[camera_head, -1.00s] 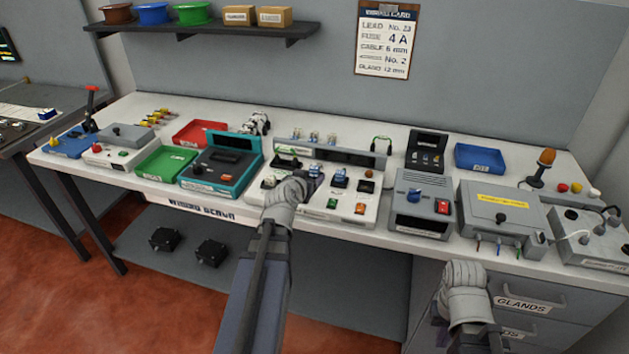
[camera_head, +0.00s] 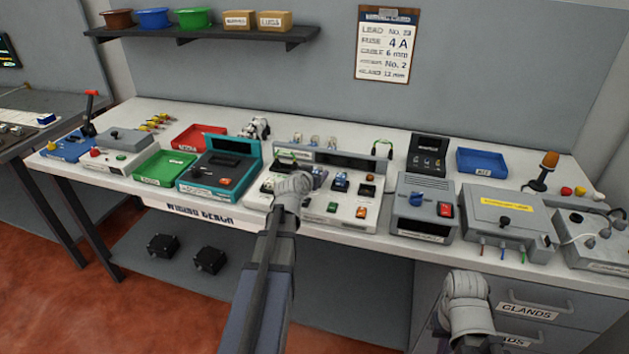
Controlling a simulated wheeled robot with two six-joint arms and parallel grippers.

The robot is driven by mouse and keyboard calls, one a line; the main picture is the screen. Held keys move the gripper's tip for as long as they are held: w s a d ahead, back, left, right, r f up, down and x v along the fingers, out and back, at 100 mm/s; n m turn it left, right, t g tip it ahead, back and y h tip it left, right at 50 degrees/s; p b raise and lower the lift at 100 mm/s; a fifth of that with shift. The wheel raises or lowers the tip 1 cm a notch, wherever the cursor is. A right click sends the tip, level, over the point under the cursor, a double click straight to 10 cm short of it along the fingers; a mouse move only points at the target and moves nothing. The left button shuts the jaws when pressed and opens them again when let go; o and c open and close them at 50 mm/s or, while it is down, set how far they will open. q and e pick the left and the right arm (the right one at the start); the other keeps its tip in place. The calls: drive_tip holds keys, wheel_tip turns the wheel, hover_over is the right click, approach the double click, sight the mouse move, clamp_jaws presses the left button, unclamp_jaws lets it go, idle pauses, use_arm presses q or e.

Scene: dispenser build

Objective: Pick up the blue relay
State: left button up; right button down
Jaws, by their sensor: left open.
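A small blue part that looks like the blue relay (camera_head: 341,182) sits upright on the white test panel (camera_head: 318,222) in the middle of the bench. My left gripper (camera_head: 300,180) is over the left part of this panel, to the left of the blue part and apart from it. Its jaws are open but mostly hidden behind my wrist. A darker part (camera_head: 319,173) shows just beyond the jaws; I cannot tell whether they touch it. My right gripper (camera_head: 466,285) is low at the right, in front of the drawers, and its fingers are not clear.
A teal-framed device (camera_head: 222,168) and a green tray (camera_head: 164,168) stand left of the panel. A grey box with a red switch (camera_head: 424,207) stands to its right. Small clear-topped parts (camera_head: 315,141) line the panel's back. Free bench top shows along the back.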

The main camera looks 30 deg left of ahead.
use_arm(q)
drive_tip(key=shift+w+f, duration=0.1)
drive_tip(key=shift+w, duration=0.1)
clamp_jaws()
idle(0.5)
